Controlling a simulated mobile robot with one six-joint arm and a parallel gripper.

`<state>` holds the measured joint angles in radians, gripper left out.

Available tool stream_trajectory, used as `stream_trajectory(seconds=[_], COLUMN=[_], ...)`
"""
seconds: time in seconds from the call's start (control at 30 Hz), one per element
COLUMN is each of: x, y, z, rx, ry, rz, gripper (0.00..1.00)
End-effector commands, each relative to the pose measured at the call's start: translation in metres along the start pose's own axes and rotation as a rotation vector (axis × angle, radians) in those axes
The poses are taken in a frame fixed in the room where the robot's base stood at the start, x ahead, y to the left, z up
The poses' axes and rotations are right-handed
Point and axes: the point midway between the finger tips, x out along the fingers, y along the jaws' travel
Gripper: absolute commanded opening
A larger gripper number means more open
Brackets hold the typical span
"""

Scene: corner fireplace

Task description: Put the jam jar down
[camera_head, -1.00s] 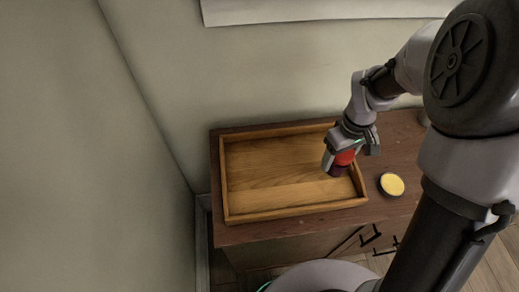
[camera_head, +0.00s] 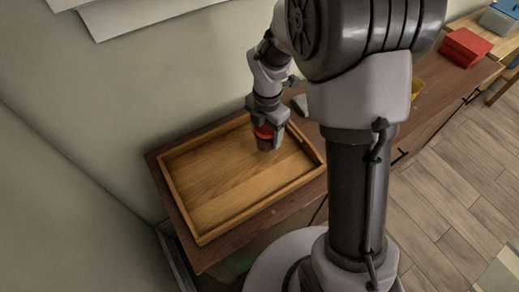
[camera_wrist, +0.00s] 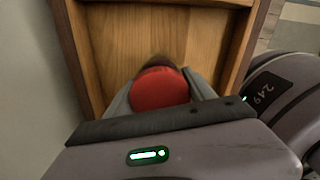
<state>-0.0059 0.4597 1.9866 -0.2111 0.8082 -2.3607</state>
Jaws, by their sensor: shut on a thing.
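The jam jar (camera_head: 265,144) has a red lid and a dark body. My gripper (camera_head: 266,127) is shut on it from above, around the lid. In the wrist view the red lid (camera_wrist: 160,89) sits between the two grey fingers, and the jar's body is mostly hidden below it. The jar is over the right part of a wooden tray (camera_head: 215,185), inside its rim as seen from the head. I cannot tell whether its base touches the tray floor. The tray floor (camera_wrist: 115,40) also shows in the wrist view.
The tray lies on a dark brown cabinet (camera_head: 200,137) against the wall. Its left and middle floor is bare.

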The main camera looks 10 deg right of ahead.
Motion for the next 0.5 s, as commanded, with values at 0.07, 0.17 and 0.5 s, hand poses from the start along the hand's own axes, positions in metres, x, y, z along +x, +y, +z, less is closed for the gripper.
stream_trajectory(seconds=[0.07, 0.17, 0.5], x=[0.020, 0.041, 0.043], y=[0.000, -0.001, 0.000], z=[0.000, 0.000, 0.000], rx=[0.002, 0.002, 0.002], ry=[0.002, 0.001, 0.000], rz=[-0.002, -0.002, 0.000], gripper=[0.02, 0.02, 0.02])
